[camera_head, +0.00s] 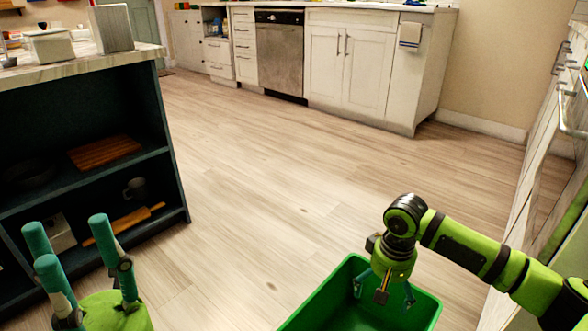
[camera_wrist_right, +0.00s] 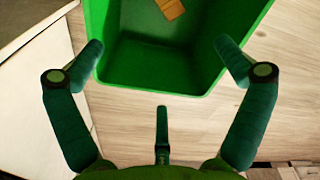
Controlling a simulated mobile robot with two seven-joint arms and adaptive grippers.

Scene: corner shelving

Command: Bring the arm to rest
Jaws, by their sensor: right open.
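My left gripper (camera_head: 67,238) is at the lower left of the head view, its teal fingers pointing up and spread apart with nothing between them. My right arm comes in from the right, and its gripper (camera_head: 383,292) points down over a green bin (camera_head: 428,312). In the right wrist view my right gripper (camera_wrist_right: 160,50) has its fingers wide apart and nothing held between them. The bin (camera_wrist_right: 150,83) lies beyond the fingers there, with an orange-brown block (camera_wrist_right: 170,8) inside it.
A dark shelf unit (camera_head: 178,170) with a pale top stands at the left, holding a wooden board (camera_head: 104,151), a dark mug (camera_head: 136,189) and a rolling pin (camera_head: 125,224). White cabinets (camera_head: 346,70) line the back, and drawers stand at the right. The wooden floor (camera_head: 270,170) between is clear.

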